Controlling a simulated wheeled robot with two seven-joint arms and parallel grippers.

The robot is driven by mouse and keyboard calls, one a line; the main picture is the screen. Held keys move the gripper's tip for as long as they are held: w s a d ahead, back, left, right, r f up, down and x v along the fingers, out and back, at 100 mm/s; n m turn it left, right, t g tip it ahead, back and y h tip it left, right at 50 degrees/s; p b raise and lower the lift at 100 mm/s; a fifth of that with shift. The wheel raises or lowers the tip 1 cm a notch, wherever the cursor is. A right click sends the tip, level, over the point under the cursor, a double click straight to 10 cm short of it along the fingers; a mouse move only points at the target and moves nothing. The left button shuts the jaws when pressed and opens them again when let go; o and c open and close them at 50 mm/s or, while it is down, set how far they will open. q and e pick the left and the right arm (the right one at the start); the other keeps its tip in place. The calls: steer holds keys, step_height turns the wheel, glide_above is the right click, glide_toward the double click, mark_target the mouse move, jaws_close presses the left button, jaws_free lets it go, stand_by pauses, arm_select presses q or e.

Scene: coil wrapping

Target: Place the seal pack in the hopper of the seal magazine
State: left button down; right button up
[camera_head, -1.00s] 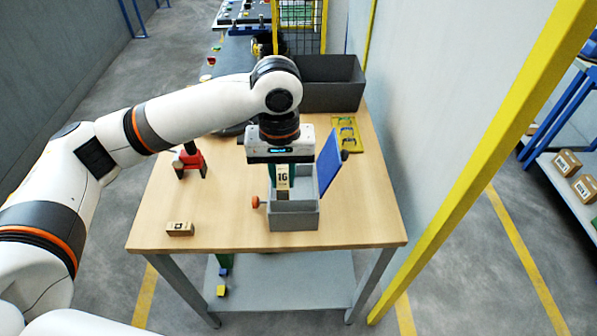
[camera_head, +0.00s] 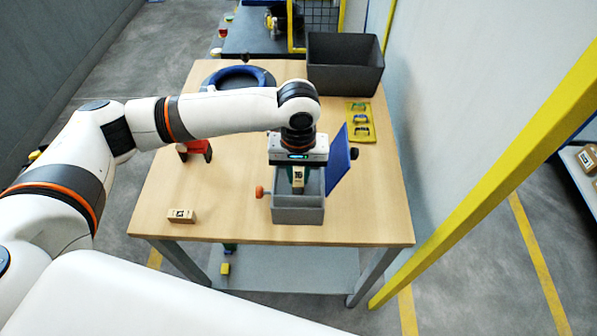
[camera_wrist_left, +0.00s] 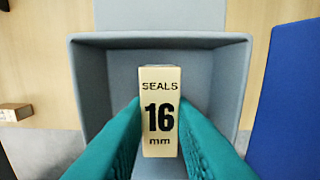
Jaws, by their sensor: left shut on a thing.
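The seal pack (camera_wrist_left: 160,112), a tan block marked "SEALS 16 mm", is held between the teal fingers of my left gripper (camera_wrist_left: 160,130). In the head view the left gripper (camera_head: 298,180) points down over the grey seal magazine, with the seal pack (camera_head: 298,177) between its fingers. The magazine's open hopper (camera_head: 298,213) surrounds the pack in the wrist view, where its rim (camera_wrist_left: 160,40) shows on three sides. The pack's lower end is hidden, so I cannot tell whether it touches the hopper floor. My right gripper is not in view.
A blue panel (camera_head: 341,163) stands tilted at the magazine's right, and an orange knob (camera_head: 260,191) sticks out at its left. A small tan box (camera_head: 181,216) lies front left. A dark bin (camera_head: 345,66) and a yellow tray (camera_head: 360,122) stand farther back.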

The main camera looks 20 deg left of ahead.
mark_target(298, 176)
arm_select(q)
steer(key=shift+f, duration=0.35)
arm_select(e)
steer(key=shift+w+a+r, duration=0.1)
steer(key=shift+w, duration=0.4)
arm_select(q)
steer(key=c, duration=1.6)
jaws_free()
steer(key=shift+f, duration=0.1)
steer(key=shift+c, duration=0.2)
steer(key=o, duration=0.4)
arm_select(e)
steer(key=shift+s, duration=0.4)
arm_select(q)
step_height(298, 176, up, 12)
steer(key=shift+r+b, duration=0.15)
steer(key=shift+b, duration=0.7)
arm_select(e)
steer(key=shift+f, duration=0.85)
